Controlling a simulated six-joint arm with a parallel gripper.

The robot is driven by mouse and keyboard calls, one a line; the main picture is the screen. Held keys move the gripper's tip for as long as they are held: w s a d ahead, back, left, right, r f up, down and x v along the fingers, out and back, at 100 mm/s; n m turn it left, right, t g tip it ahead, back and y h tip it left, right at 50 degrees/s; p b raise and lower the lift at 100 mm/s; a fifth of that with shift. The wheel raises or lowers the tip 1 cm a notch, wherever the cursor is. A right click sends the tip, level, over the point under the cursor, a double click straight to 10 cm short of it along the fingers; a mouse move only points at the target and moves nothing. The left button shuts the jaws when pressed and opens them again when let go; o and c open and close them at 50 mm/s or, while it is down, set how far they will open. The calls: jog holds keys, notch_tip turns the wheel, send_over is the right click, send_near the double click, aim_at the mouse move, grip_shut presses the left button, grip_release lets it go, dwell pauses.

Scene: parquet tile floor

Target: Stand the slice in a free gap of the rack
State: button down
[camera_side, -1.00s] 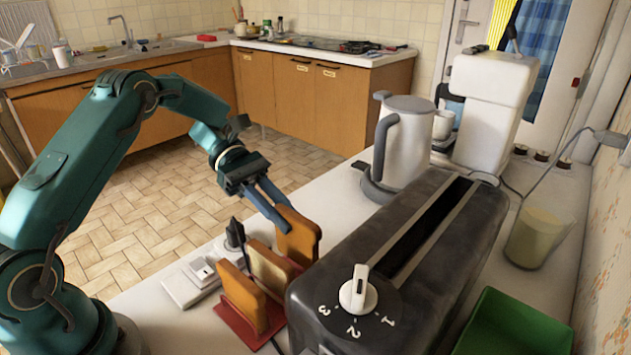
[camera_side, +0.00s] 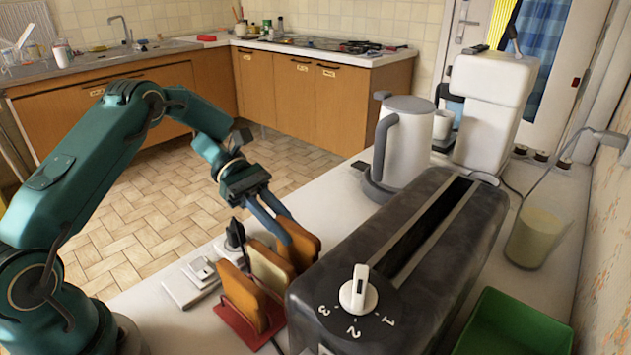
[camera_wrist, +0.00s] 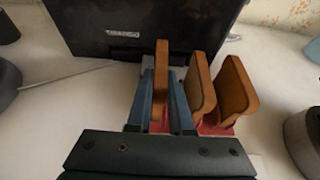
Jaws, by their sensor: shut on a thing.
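My gripper (camera_side: 284,232) is shut on a brown bread slice (camera_side: 302,243), which is upright with a slight lean at the far end of the red rack (camera_side: 240,328). In the wrist view the held slice (camera_wrist: 161,80) is edge-on between the blue fingers. Two other slices stand in the rack, a brown near one (camera_side: 241,297) and a paler middle one (camera_side: 270,268). They also show to the right of the held slice in the wrist view. The held slice's lower edge is hidden, so I cannot tell whether it touches the rack.
The dark toaster (camera_side: 420,262) stands close to the right of the rack. A white kettle (camera_side: 400,145) is behind it, and a green bin (camera_side: 515,325) is at the front right. A white socket strip (camera_side: 190,285) lies left of the rack.

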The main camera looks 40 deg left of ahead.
jog(key=shift+f, duration=0.35)
jog(key=c, duration=0.7)
grip_release()
jog(key=shift+c, duration=0.2)
jog(key=shift+v, duration=2.55)
